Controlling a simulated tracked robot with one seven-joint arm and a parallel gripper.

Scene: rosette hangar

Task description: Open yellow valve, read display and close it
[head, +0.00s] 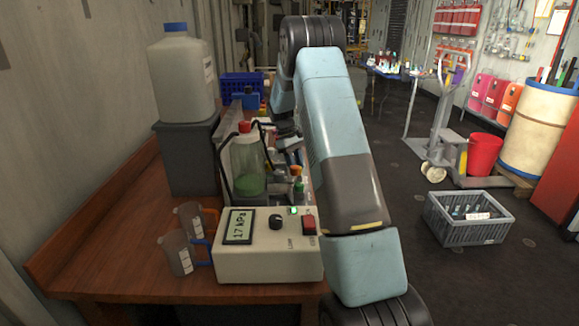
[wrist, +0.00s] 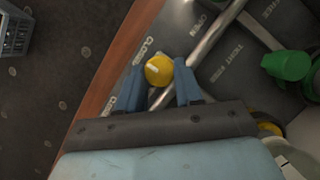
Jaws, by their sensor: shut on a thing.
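The yellow valve (wrist: 158,70) is a round knob with a pale mark on top, on a grey panel with a metal pipe and printed words, including OPEN and CLOSE. My gripper (wrist: 161,80) is shut on the yellow valve, with one blue finger on each side. In the head view my gripper is mostly hidden behind my arm, and I cannot make out the yellow valve there. The display (head: 240,226) is on a cream box (head: 268,262) at the front of the bench and reads 17 kPa. The box has a black knob (head: 275,221) and a red switch (head: 309,224).
Two measuring jugs (head: 177,253) stand left of the box. A bottle of green liquid (head: 250,160) with a red cap stands behind it. A green knob (wrist: 287,66) is right of the yellow valve. A grey crate (head: 466,222) sits on the floor at right.

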